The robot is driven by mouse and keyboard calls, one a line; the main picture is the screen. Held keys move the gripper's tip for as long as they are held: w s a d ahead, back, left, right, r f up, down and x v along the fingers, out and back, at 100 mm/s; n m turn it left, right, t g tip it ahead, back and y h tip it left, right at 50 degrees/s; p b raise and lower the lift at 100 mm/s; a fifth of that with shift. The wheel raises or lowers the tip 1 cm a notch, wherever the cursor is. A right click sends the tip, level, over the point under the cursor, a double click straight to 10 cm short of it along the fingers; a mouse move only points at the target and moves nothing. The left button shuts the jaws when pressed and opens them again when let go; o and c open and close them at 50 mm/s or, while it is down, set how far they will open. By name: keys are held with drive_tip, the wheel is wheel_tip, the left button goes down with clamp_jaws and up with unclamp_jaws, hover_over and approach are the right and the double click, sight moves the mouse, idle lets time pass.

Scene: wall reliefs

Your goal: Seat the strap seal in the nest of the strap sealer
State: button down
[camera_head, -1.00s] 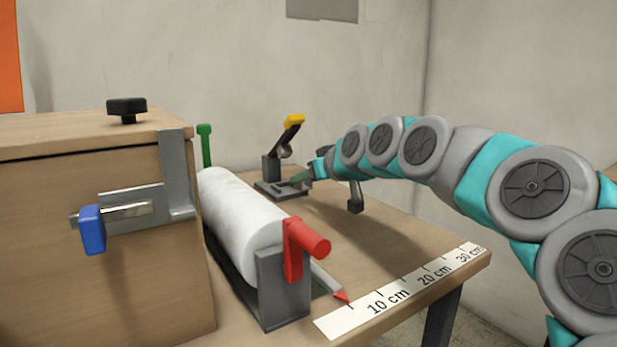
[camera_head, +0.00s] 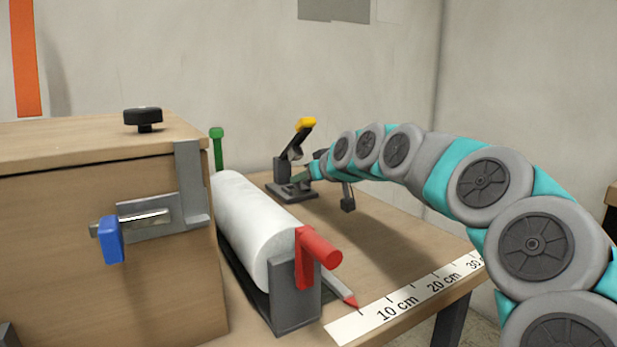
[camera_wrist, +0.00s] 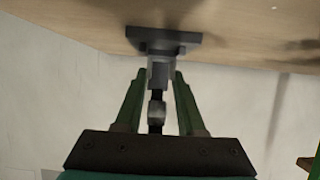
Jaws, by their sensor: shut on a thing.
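The strap sealer stands at the back of the bench. It has a dark grey base (camera_head: 300,194) and a raised lever with a yellow grip (camera_head: 306,123). My gripper (camera_head: 301,177) is at the sealer, just above the right part of its base. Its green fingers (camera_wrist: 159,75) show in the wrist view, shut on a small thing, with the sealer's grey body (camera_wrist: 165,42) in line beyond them. The strap seal cannot be made out clearly. The nest is hidden behind the fingers, so I cannot tell whether the seal touches it.
A white roll (camera_head: 255,225) in a grey holder with a red handle (camera_head: 318,247) lies in front of the sealer. A wooden box (camera_head: 60,240) with a blue-handled latch (camera_head: 110,240) stands left. A ruler strip (camera_head: 405,303) runs along the bench edge. Bench right of the roll is mostly clear.

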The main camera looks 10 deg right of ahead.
drive_tip(key=shift+w+a+f+p, duration=0.1)
drive_tip(key=shift+w+a+p, duration=0.15)
drive_tip(key=shift+w, duration=0.45)
drive_tip(key=shift+w+a+f+p, duration=0.1)
drive_tip(key=shift+w+a+p, duration=0.1)
drive_tip(key=shift+w, duration=0.45)
drive_tip(key=shift+f+b, duration=0.45)
drive_tip(key=shift+f, duration=0.1)
drive_tip(key=shift+c, duration=2.2)
unclamp_jaws()
drive_tip(key=shift+s, duration=0.1)
drive_tip(key=shift+v, duration=3.85)
